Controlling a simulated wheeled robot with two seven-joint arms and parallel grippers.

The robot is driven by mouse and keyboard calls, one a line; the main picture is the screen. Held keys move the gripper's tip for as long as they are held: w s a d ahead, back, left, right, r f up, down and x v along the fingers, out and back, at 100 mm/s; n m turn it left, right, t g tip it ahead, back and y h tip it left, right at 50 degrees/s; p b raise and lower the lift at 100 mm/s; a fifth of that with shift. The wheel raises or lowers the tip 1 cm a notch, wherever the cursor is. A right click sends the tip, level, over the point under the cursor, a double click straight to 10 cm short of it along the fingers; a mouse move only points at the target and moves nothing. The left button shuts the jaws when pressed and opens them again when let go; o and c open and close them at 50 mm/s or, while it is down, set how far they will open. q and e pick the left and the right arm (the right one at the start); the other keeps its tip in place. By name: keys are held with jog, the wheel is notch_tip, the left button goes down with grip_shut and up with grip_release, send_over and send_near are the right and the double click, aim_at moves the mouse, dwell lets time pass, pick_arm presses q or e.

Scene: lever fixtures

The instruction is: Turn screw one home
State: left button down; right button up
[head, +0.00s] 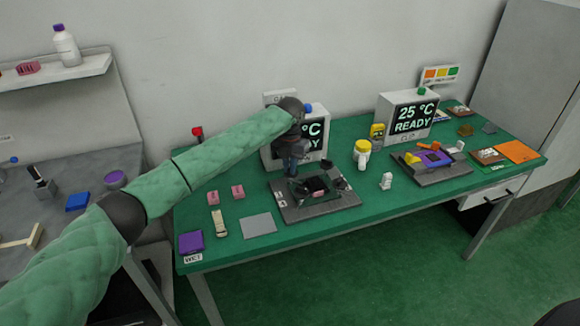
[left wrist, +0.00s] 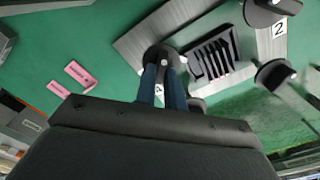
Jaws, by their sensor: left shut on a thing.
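A grey fixture plate (head: 340,205) lies on the green table, with a dark slatted block (left wrist: 213,55) in its middle. Black round screw knobs stand around the block. In the left wrist view one knob (left wrist: 264,12) is beside a label "2" and another (left wrist: 274,75) is at the right. My left gripper (head: 292,172) points down at the fixture's back left. In the left wrist view its blue fingers (left wrist: 164,78) are shut on a black knob (left wrist: 158,54). A white label beside this knob is mostly hidden by the fingers, so I cannot read its number.
Pink blocks (head: 238,191) and a grey square (head: 258,225) lie left of the fixture. Behind it stands a display box (head: 314,130). A yellow-capped white bottle (head: 362,156) and a second fixture (head: 440,170) are to the right. Open green tabletop lies in front.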

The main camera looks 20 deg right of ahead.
pick_arm(q)
jog(key=shift+w+r, duration=0.1)
jog(key=shift+r, duration=0.05)
jog(key=c, duration=1.5)
grip_release()
pick_arm(e)
jog(key=shift+f, duration=0.1)
